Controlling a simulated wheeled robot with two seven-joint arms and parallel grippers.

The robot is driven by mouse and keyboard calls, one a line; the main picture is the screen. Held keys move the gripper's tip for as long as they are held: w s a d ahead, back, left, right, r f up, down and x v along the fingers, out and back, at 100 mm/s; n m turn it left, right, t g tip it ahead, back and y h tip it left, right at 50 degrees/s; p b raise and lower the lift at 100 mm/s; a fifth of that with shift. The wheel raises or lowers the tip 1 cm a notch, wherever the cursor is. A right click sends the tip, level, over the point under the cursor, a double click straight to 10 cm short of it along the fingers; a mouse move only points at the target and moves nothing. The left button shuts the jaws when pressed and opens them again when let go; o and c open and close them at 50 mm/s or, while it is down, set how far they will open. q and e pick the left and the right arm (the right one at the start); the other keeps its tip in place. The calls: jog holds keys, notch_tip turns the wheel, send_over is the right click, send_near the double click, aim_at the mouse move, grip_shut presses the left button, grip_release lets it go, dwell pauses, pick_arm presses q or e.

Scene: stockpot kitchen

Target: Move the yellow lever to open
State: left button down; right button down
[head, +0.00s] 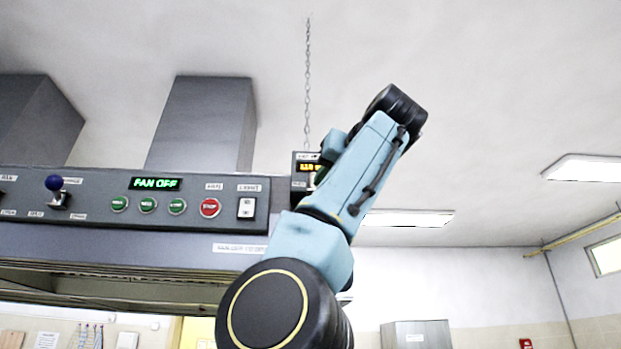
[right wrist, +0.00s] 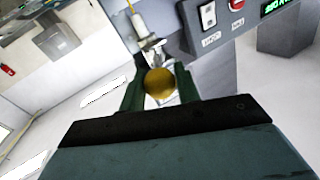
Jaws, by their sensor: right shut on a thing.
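The yellow lever shows in the right wrist view as a round yellow knob (right wrist: 159,86), with a pale metal part just beyond it. My right gripper (right wrist: 160,76) has a dark green finger on either side of the knob and is shut on it. Which way the lever points cannot be told. My left gripper is in neither view.
A grey hood panel (head: 230,187) at left carries a FAN OFF display (head: 154,184), green buttons, a red stop button (head: 210,207), a white switch (head: 246,208) and a blue-knobbed lever (head: 54,186). A small display box (head: 304,168) sits beside my arm, below a chain (head: 307,90).

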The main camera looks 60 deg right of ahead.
jog(key=shift+s+d, duration=0.45)
jog(key=shift+d, duration=0.25)
jog(key=shift+s+d, duration=0.15)
jog(key=shift+d, duration=0.2)
jog(key=c, duration=1.3)
grip_release()
jog(key=shift+c, duration=0.2)
jog(key=shift+o, duration=1.4)
jog(key=shift+d, duration=0.15)
